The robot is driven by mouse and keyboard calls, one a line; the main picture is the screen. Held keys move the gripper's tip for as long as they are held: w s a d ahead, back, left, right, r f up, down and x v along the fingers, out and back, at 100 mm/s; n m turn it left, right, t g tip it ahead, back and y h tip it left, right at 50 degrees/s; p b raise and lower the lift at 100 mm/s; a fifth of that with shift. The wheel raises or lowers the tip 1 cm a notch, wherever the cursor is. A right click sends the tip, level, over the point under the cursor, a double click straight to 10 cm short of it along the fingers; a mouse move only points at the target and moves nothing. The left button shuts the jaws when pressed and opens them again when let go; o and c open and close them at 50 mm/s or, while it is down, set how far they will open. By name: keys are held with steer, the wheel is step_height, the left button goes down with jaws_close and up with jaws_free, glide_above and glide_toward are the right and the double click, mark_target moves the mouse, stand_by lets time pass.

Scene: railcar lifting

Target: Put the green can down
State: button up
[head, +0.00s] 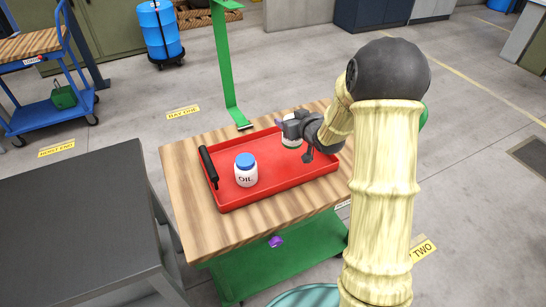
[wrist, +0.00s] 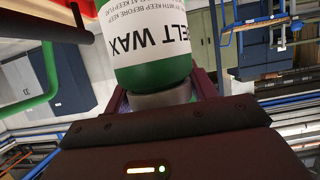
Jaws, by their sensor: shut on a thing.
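The green can (wrist: 155,60) has a white label reading "...ELT WAX" and fills the upper middle of the wrist view. My gripper (wrist: 160,98) is shut on it. In the head view the can (head: 291,143) is small and partly hidden by my gripper (head: 293,128), with white and green parts showing. It is over the back right part of the red tray (head: 275,194). I cannot tell whether it touches the tray floor.
A white oil jar with a blue lid (head: 245,170) stands in the tray's left part. The tray lies on a wood-topped green cart (head: 185,190). A green post (head: 226,70) rises behind it. A dark grey table (head: 75,220) is at left. The tray's front middle is clear.

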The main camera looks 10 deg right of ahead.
steer(key=f, duration=0.5)
steer(key=shift+a+f, duration=0.25)
steer(key=shift+f, duration=0.05)
steer(key=shift+d+f, duration=0.1)
steer(key=shift+d, duration=0.25)
steer(key=shift+a+f+b, duration=0.1)
steer(key=shift+f+b, duration=0.25)
steer(key=shift+f, duration=1.55)
steer(key=shift+f, duration=0.1)
steer(key=o, duration=1.2)
steer(key=shift+c, duration=0.2)
